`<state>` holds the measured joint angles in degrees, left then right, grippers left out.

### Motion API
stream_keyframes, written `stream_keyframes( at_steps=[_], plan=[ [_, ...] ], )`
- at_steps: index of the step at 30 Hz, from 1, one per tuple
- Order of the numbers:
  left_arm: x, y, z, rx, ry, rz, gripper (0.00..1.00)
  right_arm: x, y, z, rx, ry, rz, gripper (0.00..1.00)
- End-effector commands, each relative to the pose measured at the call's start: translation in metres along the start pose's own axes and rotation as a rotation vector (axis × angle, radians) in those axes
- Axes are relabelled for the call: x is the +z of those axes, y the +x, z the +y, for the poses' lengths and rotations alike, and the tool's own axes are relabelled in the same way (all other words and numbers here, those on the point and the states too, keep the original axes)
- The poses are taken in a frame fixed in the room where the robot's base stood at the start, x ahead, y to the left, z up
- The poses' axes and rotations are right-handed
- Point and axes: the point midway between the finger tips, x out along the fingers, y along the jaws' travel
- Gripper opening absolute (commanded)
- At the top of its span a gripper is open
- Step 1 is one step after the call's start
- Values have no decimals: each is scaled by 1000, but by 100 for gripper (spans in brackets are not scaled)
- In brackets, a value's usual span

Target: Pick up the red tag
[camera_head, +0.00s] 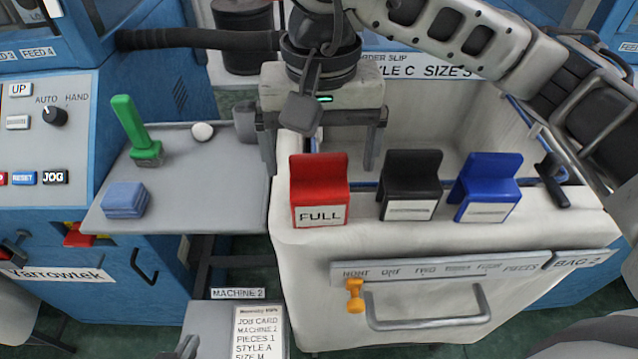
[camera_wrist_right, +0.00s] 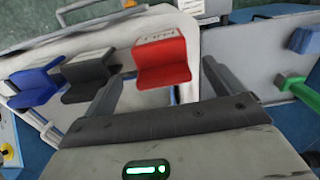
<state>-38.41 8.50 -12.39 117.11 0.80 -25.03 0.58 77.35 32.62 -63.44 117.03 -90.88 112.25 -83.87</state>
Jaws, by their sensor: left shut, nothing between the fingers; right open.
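The red tag (camera_head: 319,185), a red folded block with a white FULL label, stands on the front rim of the pale bin (camera_head: 300,258). My right gripper (camera_head: 320,150) is open and empty, fingers pointing down, above and behind the red tag. In the right wrist view the red tag (camera_wrist_right: 162,62) shows beyond and between the spread fingers (camera_wrist_right: 162,85), with no visible contact.
A black tag (camera_head: 410,180) and a blue tag (camera_head: 487,180) stand right of the red one. A grey side shelf (camera_head: 190,185) holds a green-handled tool (camera_head: 130,125) and a blue block (camera_head: 125,199). An orange slider (camera_head: 354,295) and a handle (camera_head: 430,321) are on the bin's front.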

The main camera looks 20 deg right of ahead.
Motion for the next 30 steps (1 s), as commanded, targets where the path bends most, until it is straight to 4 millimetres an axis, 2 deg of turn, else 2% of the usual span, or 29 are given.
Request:
stream_keyframes(
  at_steps=[5,9,13,22,27,30],
  plan=[
    [-9,-2,-1,-2,3,13,0,-1,12,0,2,0,-4,94],
    [-16,-5,-2,-4,6,20,0,-5,33,-1,3,0,-5,94],
    [-13,-3,-3,-7,8,13,0,-5,50,-1,2,0,-3,94],
    [-8,-2,-4,-10,5,4,0,-5,56,-1,0,0,0,94],
    [-10,-2,-3,-10,1,6,0,-5,56,-2,0,0,0,46],
    [-9,-2,-3,-10,1,6,0,-5,55,-2,0,0,0,46]
  ],
)
